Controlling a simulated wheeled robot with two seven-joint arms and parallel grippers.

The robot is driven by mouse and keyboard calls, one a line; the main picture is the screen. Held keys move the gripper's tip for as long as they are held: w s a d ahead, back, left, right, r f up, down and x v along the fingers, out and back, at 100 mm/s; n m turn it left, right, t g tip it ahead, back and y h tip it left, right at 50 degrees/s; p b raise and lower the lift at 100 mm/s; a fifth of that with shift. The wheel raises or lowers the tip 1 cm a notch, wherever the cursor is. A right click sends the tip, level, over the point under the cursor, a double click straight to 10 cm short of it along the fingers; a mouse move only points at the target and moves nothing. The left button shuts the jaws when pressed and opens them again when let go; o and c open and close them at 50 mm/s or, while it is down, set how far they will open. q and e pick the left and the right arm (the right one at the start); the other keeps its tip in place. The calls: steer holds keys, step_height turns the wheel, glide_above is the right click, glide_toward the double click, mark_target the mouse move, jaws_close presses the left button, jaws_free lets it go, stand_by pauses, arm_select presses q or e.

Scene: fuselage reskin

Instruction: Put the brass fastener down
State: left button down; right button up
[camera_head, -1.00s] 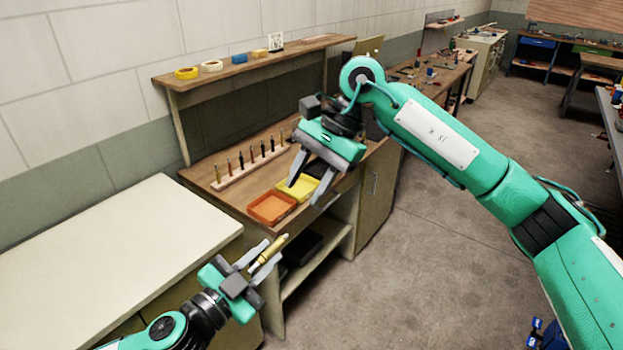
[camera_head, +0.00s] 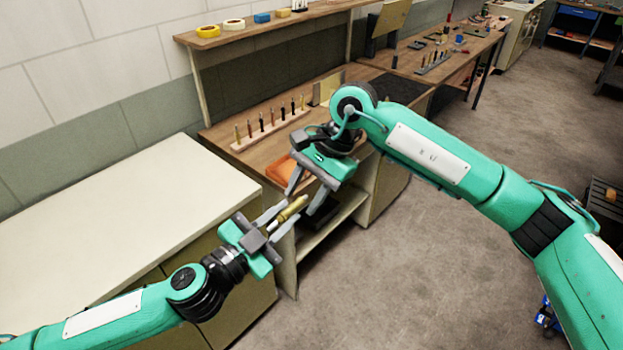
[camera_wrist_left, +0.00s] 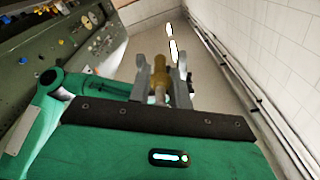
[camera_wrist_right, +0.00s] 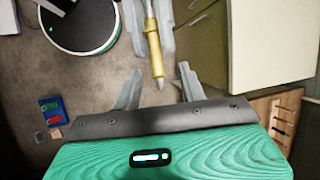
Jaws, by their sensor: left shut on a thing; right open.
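The brass fastener (camera_head: 291,209) is a gold cylinder with a paler, thinner tip. My left gripper (camera_head: 279,216) is shut on it and holds it in the air in front of the workbench. In the left wrist view the fastener (camera_wrist_left: 160,77) stands between the two fingers. My right gripper (camera_head: 312,190) is open and empty, just above and right of the fastener in the head view. In the right wrist view the fastener (camera_wrist_right: 154,50) lies ahead of the open fingers, its pale tip pointing toward the gap between them.
An orange tray (camera_head: 284,168) on the workbench is partly hidden by my right gripper. A wooden rack (camera_head: 268,129) with several upright tools stands behind it. A pale cabinet top (camera_head: 120,225) at left is bare. A shelf (camera_head: 270,25) holds tape rolls.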

steer(key=shift+f, duration=0.1)
steer(key=shift+a, duration=0.1)
jaws_close()
arm_select(q)
steer(key=c, duration=1.2)
jaws_free()
